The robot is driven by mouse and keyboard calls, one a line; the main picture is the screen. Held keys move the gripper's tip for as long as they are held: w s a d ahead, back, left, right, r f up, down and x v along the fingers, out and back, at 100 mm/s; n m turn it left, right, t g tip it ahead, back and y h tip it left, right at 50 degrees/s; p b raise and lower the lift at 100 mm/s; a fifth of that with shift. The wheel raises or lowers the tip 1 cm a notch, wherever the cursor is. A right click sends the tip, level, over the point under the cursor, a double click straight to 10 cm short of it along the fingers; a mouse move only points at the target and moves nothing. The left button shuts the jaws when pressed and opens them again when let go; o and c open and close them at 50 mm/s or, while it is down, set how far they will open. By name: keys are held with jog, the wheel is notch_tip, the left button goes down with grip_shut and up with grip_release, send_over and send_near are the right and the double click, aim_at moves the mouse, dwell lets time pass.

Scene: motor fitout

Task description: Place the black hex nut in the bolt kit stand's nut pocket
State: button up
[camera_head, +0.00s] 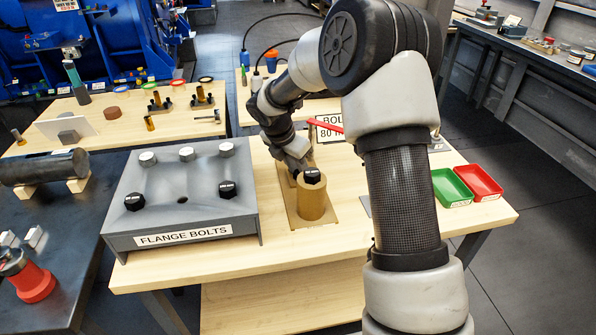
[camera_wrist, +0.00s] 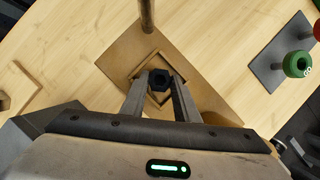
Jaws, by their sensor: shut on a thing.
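The black hex nut (camera_wrist: 159,80) is between the fingertips of my gripper (camera_wrist: 160,88), which is shut on it, in the wrist view. The bolt kit stand (camera_wrist: 120,55) is a brown plate on the wooden table; it also shows in the head view (camera_head: 288,205). Its nut pocket (camera_wrist: 147,53) has a raised square rim, just beyond and partly beneath the nut. I cannot tell how high the nut is above it.
A thin post (camera_wrist: 147,15) rises from the stand beyond the pocket. The grey flange bolts fixture (camera_head: 180,200) stands to the left. Green (camera_head: 451,187) and red (camera_head: 479,182) trays lie to the right. A green ring (camera_wrist: 297,64) sits on a post at the right.

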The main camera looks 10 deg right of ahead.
jog(key=o, duration=0.8)
jog(key=shift+f, duration=0.15)
